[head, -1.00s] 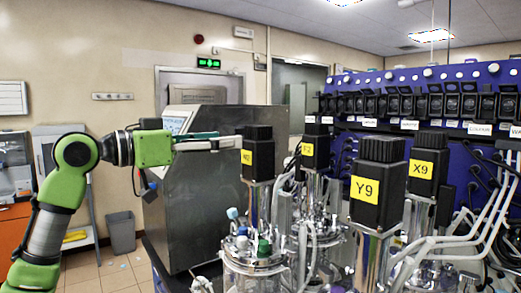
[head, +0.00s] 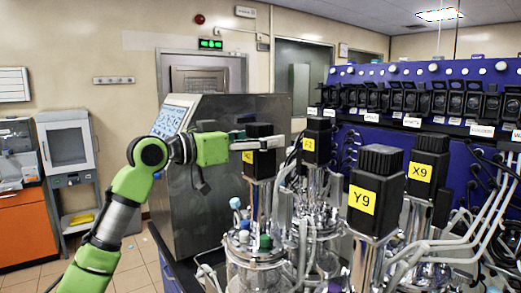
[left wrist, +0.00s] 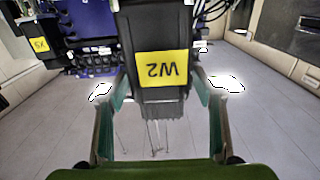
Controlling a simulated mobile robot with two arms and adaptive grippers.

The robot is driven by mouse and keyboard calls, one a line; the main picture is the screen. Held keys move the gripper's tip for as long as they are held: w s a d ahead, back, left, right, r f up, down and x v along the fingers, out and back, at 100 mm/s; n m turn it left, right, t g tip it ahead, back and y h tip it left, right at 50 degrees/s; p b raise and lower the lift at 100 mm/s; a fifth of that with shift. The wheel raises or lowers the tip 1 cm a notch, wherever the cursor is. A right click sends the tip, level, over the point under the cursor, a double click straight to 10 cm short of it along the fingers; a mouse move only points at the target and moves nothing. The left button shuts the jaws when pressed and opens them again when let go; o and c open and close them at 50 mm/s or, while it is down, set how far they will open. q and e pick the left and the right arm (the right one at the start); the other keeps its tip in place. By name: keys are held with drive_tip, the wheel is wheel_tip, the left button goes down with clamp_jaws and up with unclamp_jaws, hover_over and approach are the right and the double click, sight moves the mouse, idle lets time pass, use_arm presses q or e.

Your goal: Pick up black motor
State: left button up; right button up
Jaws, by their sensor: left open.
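The black motor (head: 259,165) with a yellow label stands upright on top of the left glass bioreactor vessel (head: 255,272). In the left wrist view the motor (left wrist: 160,30) fills the upper middle, and its label reads W2 upside down. My left gripper (head: 262,142) reaches in level from the left, with its fingers across the motor. In the left wrist view the open left gripper (left wrist: 161,88) has one finger on each side of the motor, with narrow gaps beside it. Whether a finger touches it is unclear. My right gripper is not in view.
Another black motor (head: 317,135) stands close behind to the right. Motors labelled Y9 (head: 377,165) and X9 (head: 428,160) stand further right, among tubes. A steel cabinet (head: 215,220) is behind my left arm. A blue control rack (head: 420,150) lines the back right.

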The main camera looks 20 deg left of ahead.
use_arm(q)
drive_tip(key=shift+s+a, duration=0.1)
drive_tip(key=shift+a, duration=0.05)
drive_tip(key=c, duration=0.9)
clamp_jaws()
drive_tip(key=shift+r, duration=0.25)
